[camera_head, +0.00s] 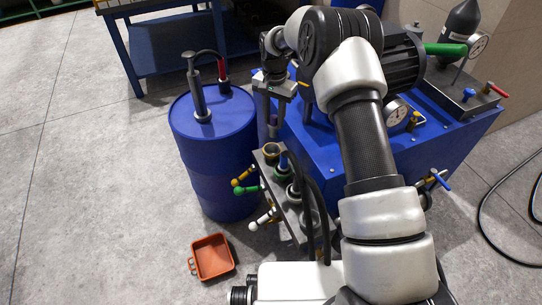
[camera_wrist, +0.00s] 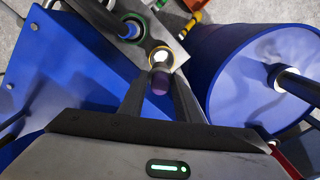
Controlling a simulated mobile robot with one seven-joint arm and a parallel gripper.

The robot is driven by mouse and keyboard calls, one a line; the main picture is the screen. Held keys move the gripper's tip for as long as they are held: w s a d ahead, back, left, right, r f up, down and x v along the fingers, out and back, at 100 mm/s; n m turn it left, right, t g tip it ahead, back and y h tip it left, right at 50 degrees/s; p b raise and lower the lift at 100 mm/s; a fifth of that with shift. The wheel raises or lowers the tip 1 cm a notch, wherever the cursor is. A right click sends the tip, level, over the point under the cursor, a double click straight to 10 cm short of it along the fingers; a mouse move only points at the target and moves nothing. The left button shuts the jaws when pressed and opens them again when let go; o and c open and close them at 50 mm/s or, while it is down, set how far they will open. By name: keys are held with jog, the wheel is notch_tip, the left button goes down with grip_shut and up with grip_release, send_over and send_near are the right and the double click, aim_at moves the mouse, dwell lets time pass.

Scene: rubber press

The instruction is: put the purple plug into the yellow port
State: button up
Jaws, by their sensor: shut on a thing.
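The purple plug (camera_wrist: 160,82) is between the two fingers of my gripper (camera_wrist: 162,76) in the wrist view, and the fingers are shut on it. In the head view the purple plug (camera_head: 273,128) hangs roughly upright below my gripper (camera_head: 273,112). The yellow port (camera_head: 270,150) is the ringed socket at the far end of the dark port block (camera_head: 266,166). The plug appears just above the port, with a small gap. In the wrist view the yellow port (camera_wrist: 164,51) lies behind the plug's lower end, which hides part of it; the exact alignment cannot be told.
Beside the yellow port, the green port (camera_head: 280,174) holds a blue plug with a hose. Coloured valve handles (camera_head: 243,188) stick out at the block's left. A blue drum (camera_head: 225,125) stands close left. The blue press (camera_head: 330,150) is at right. An orange tray (camera_head: 212,257) lies on the floor.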

aim_at(272, 131)
jog(key=f, duration=0.2)
jog(key=f+b, duration=0.1)
jog(key=f, duration=0.3)
jog(key=shift+w+a+f, duration=0.15)
jog(key=shift+a+f, duration=0.1)
jog(key=shift+f+b, duration=0.55)
jog(key=shift+f, duration=1.5)
jog(key=shift+f, duration=0.15)
jog(key=shift+f+b, duration=0.25)
jog(key=shift+b, duration=0.1)
jog(key=o, duration=1.1)
